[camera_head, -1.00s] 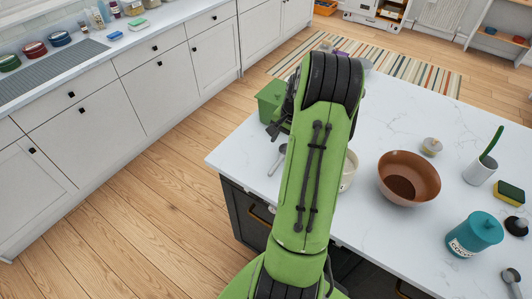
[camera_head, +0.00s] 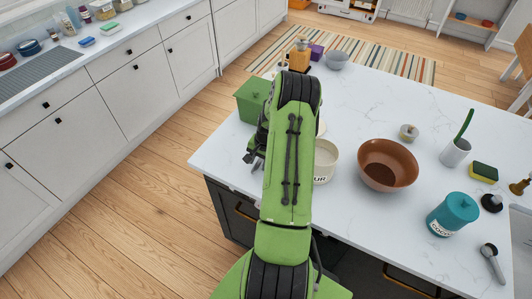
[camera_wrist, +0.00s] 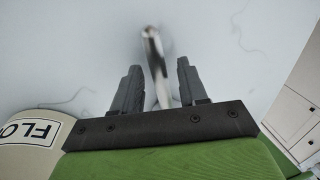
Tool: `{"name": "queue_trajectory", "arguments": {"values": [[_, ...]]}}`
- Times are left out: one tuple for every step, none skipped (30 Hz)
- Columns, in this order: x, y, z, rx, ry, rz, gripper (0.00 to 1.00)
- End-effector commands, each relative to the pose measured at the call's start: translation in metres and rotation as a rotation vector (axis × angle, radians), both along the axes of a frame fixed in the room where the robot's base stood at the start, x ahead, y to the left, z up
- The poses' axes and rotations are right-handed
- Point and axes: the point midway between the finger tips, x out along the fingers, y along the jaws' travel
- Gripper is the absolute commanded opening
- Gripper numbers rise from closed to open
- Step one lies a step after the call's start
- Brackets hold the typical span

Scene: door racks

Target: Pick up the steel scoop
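A slim, shiny metal piece (camera_wrist: 153,50), likely the steel scoop's handle, lies on the white counter in the wrist view. It runs up between the two dark fingers of my gripper (camera_wrist: 159,66), with a gap on each side. The gripper is open and does not appear to touch it. In the head view my gripper (camera_head: 254,157) is low at the left edge of the island. My green arm hides most of the metal piece there. Another grey scoop-like utensil (camera_head: 493,262) lies at the island's right front.
A cream flour canister (camera_head: 325,162) stands just right of my arm, and a green box (camera_head: 250,101) stands behind the gripper. A brown bowl (camera_head: 387,166) and a teal canister (camera_head: 453,214) are further right. The island's back middle is clear.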

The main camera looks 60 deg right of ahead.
Motion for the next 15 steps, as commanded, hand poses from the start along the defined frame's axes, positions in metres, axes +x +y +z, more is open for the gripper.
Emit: {"name": "queue_trajectory", "arguments": {"values": [[-0.0002,0.0,0.0,0.0,0.0,0.0,0.34],[-0.0002,0.0,0.0,0.0,0.0,0.0,0.29],[-0.0002,0.0,0.0,0.0,0.0,0.0,0.23],[-0.0002,0.0,0.0001,0.0,0.0,0.0,0.19],[-0.0002,0.0,0.0001,0.0,0.0,0.0,0.14],[-0.0002,0.0,0.0001,0.0,0.0,-0.001,0.08],[-0.0002,0.0,0.0001,0.0,0.0,-0.001,0.03],[-0.0002,0.0,0.0001,0.0,0.0,-0.001,0.0],[-0.0002,0.0,0.0001,0.0,0.0,-0.001,0.0],[-0.0002,0.0,0.0001,0.0,0.0,-0.001,0.0],[-0.0001,-0.0001,0.0002,0.0,0.0,0.0,0.0],[-0.0001,-0.0001,0.0002,0.0,0.0,0.0,0.0],[-0.0001,-0.0001,0.0002,0.0,0.0,0.0,0.0],[-0.0001,-0.0001,0.0002,0.0,0.0,0.0,0.0],[-0.0001,-0.0001,0.0003,0.0,0.0,0.0,0.0]]}}
